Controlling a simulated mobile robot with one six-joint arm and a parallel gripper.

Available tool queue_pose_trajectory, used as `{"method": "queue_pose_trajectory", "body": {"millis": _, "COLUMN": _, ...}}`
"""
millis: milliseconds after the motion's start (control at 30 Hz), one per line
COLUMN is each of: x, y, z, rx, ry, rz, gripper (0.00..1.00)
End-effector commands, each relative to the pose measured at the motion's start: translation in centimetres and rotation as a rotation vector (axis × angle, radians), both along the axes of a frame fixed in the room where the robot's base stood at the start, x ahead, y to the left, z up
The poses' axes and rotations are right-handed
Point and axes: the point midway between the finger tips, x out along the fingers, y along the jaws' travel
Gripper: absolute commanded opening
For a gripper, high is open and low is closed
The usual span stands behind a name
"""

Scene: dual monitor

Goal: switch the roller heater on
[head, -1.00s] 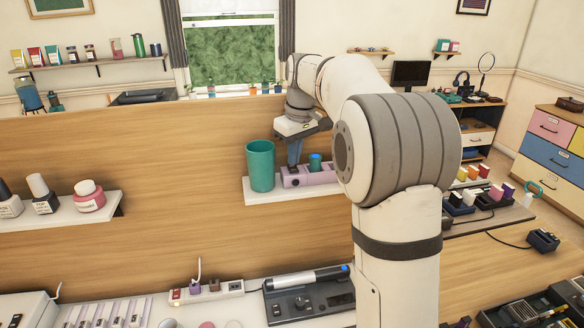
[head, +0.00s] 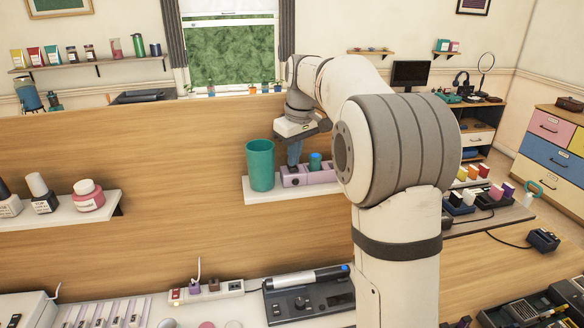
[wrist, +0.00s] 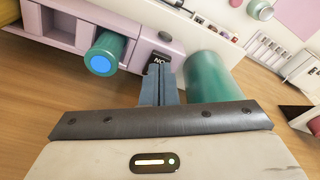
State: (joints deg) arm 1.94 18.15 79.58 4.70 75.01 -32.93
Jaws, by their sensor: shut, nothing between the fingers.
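The roller heater is a lilac box (head: 322,176) on the white wall shelf, with a teal, blue-ended roller (head: 315,162) standing in it. In the wrist view the lilac heater (wrist: 71,27) fills the upper left, and its roller (wrist: 103,55) points toward the camera. A dark patch with pale letters (wrist: 160,62) shows at the heater's end, partly covered by my fingertips. My gripper (head: 293,163) points down at the heater's left end. In the wrist view my gripper (wrist: 159,72) is shut and empty, its tips at or very near that patch. Contact cannot be told.
A teal cup (head: 260,166) stands just left of the heater; in the wrist view the cup (wrist: 213,78) is close beside my fingers on the right. The white shelf (head: 268,196) is narrow. A power strip (head: 206,292) lies on the desk below.

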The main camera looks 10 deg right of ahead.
Motion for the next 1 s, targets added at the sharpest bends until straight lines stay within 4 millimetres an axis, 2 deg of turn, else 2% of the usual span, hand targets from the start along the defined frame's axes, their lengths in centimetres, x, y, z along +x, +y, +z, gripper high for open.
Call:
{"method": "queue_pose_trajectory", "body": {"millis": 733, "x": 0.0, "y": 0.0, "z": -1.2, "rx": -0.001, "ry": 0.001, "rz": 0.000, "gripper": 0.00}}
{"method": "queue_pose_trajectory", "body": {"millis": 1000, "x": 0.0, "y": 0.0, "z": -0.2, "rx": 0.000, "ry": 0.000, "rz": 0.000, "gripper": 0.00}}
